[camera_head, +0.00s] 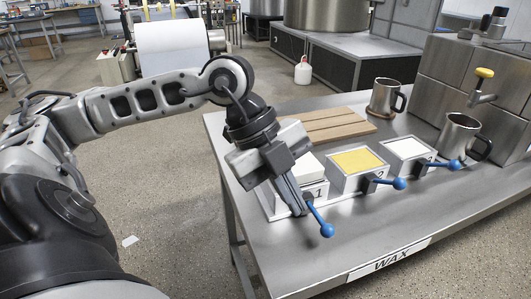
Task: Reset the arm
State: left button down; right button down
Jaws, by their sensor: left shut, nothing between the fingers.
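My left arm comes in from the left, and my left gripper (299,212) points down over the near left part of the metal table (400,228). The gripper is shut and empty. Its fingers are in front of the box marked 1 (314,191), beside its blue-knobbed lever (320,220), and hide part of that box. I cannot tell whether they touch it. My right gripper is not in view.
A box with yellow contents (358,161) and one with white contents (408,147) stand to the right, each with a blue lever. Metal mugs (385,97) (458,134), a wooden board (330,125) and a steel block with a yellow-handled tap (484,80) stand behind. The front right tabletop is clear.

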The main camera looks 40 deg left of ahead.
pick_arm(q)
jog(key=d+r+v, duration=0.1)
jog(key=v, duration=0.7)
jog(key=shift+d, duration=0.35)
jog(key=shift+s+f, duration=0.1)
